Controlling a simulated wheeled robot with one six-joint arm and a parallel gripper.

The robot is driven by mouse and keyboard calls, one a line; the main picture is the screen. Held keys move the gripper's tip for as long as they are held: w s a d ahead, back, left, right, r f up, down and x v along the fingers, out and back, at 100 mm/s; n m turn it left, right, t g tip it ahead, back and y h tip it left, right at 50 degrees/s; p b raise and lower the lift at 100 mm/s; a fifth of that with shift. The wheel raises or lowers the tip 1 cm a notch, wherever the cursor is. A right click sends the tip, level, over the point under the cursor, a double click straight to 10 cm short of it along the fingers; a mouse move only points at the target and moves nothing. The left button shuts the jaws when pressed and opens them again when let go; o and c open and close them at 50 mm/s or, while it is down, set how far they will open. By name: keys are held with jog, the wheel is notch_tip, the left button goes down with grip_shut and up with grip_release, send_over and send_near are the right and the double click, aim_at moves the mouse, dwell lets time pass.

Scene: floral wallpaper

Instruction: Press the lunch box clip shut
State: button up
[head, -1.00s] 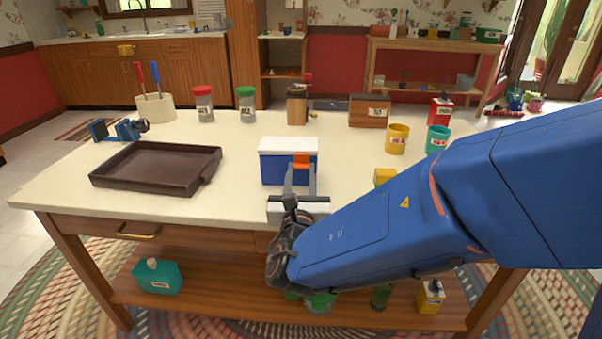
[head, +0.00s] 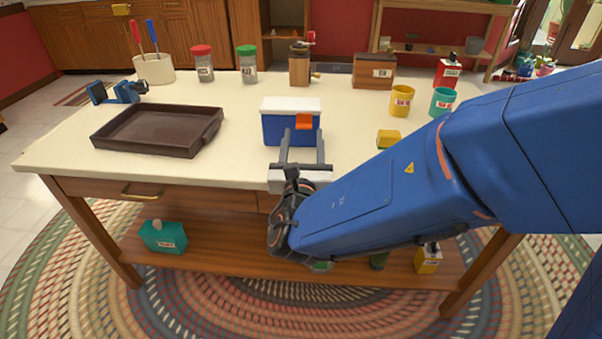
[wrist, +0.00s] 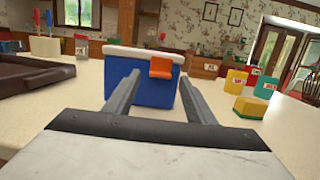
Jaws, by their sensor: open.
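The lunch box (head: 275,127) is blue with a white lid (head: 291,104) and stands upright on the table. Its orange clip (head: 304,122) is at the front, right of centre, and sticks out from the lid edge. The wrist view shows the lunch box (wrist: 135,92) straight ahead and the clip (wrist: 161,68) as an orange flap standing out from the front. My gripper (head: 302,147) is open and empty in front of the box. In the wrist view its fingers (wrist: 160,84) reach toward the box front, one on each side of the clip and lower than it. I cannot tell whether they touch the box.
A dark tray (head: 158,132) lies to the left. Jars (head: 203,64) and a wooden grinder (head: 300,68) stand behind. The tabletop just around the box is clear.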

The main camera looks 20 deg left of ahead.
jog(key=v, duration=1.5)
jog(key=shift+s, duration=0.15)
jog(key=shift+d+f, duration=0.1)
jog(key=w+d+f+m+g+h, duration=0.15)
jog(key=w+d+m+h, duration=0.3)
jog(key=d, duration=0.45)
jog(key=w+d+m+g+h, duration=0.25)
jog(key=d+m+h, duration=0.2)
jog(key=d, duration=0.45)
jog(key=w+d+m+g+h, duration=0.25)
jog(key=w+d+m, duration=0.2)
jog(key=d, duration=0.45)
jog(key=s+d+f+m+g+h, duration=0.1)
jog(key=s+d+f+m+g, duration=0.2)
jog(key=d, duration=0.4)
jog(key=s+d+f+m+g+h, duration=0.1)
jog(key=s+d+m+g, duration=0.15)
jog(key=d+m, duration=0.4)
jog(key=s+d+m+g+y, duration=0.2)
jog(key=s+m+y, duration=0.6)
jog(key=m, duration=0.8)
jog(key=shift+s+d+r, duration=0.4)
jog(key=shift+s+d, duration=0.45)
jog(key=shift+d, duration=0.05)
